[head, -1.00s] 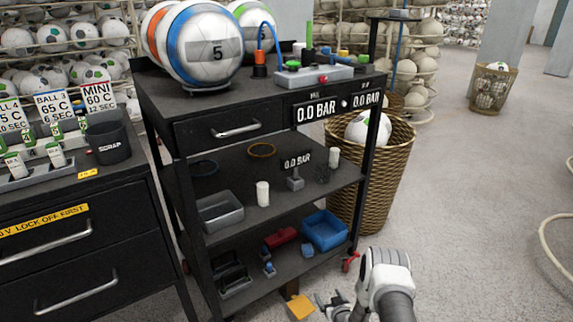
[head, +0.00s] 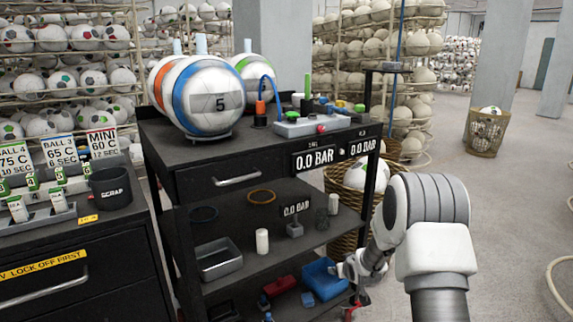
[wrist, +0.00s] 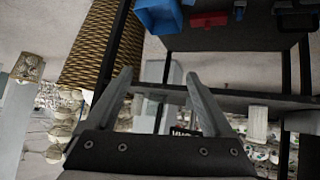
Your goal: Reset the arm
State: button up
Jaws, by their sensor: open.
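My gripper (head: 347,271) is in front of the right end of the black cart (head: 160,140), beside the blue bin (head: 322,277) on its bottom shelf. In the wrist view my gripper (wrist: 158,75) has its two grey fingers spread wide apart with nothing between them. The wrist view looks tilted, with the blue bin (wrist: 158,14) and a red block (wrist: 209,19) near its top edge. My arm reaches in from the lower right in the head view and hides part of the wicker basket (head: 345,238).
Balls, including a blue-banded one (head: 208,97), and a grey valve block (head: 315,125) stand on the cart top. Shelves hold a grey tray (head: 218,258) and a white cylinder (head: 262,241). A black drawer cabinet (head: 60,245) is at left. Floor at right is mostly clear.

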jog(key=s+r+m+g+h, duration=0.1)
jog(key=s+r, duration=0.7)
jog(key=r, duration=0.3)
jog(key=s+r+g, duration=0.1)
jog(key=s+r, duration=0.7)
jog(key=r, duration=0.3)
jog(key=s+a+r+m+g, duration=0.1)
jog(key=s+a+r, duration=0.1)
jog(key=s, duration=1.1)
jog(key=s+a+r+g, duration=0.1)
jog(key=s+r, duration=0.2)
jog(key=s, duration=1.1)
notch_tip(320, 180, up, 27)
jog(key=p, duration=2.7)
jog(key=shift+w+a+r+y, duration=0.15)
jog(key=shift+w+a+y, duration=0.05)
jog(key=shift+w+y, duration=0.1)
